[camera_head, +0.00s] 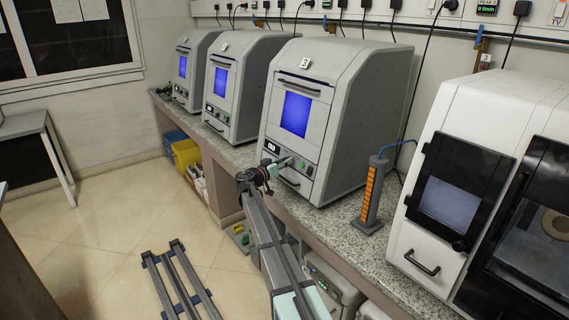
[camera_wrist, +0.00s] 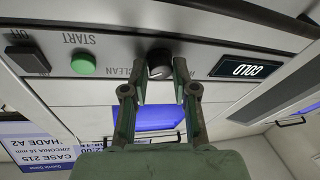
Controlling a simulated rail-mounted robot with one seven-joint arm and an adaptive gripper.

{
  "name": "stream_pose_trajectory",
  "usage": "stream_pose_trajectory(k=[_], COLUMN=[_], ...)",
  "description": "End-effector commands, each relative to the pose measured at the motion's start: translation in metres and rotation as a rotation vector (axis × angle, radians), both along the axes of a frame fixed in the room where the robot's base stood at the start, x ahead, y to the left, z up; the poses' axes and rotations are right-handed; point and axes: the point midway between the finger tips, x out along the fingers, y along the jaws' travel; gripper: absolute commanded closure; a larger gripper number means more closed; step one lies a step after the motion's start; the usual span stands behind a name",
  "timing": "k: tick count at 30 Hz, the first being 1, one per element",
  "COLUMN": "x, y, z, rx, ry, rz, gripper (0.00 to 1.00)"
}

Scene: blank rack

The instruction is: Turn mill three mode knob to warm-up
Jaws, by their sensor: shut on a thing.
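Mill three (camera_head: 345,100), a grey machine with a blue-lit window and a tag that seems to read 3, stands on the counter. In the wrist view, the mode knob (camera_wrist: 159,63) is a round dark knob with a lighter face, on the grey control panel beside the label CLEAN. A dark display (camera_wrist: 248,69) beside it reads COLD, upside down. My gripper (camera_wrist: 161,82) is at the knob, its two fingers shut on either side of it. Which way the knob points is hard to tell. In the head view, my gripper (camera_head: 276,164) is at the panel and hides the knob.
A green START button (camera_wrist: 83,64) and a dark OFF switch (camera_wrist: 27,60) sit on the same panel. A dark cylinder with orange marks (camera_head: 371,192) stands to the right, before a white machine (camera_head: 490,105). Two similar grey machines stand left.

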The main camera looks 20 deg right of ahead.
Motion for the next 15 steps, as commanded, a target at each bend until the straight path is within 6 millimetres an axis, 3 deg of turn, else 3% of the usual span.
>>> stream_pose_trajectory(k=[15], x=[-0.0009], y=[-0.0008], z=[0.0021], rx=[-0.071], ry=[0.304], rz=[0.071], gripper=[1.0])
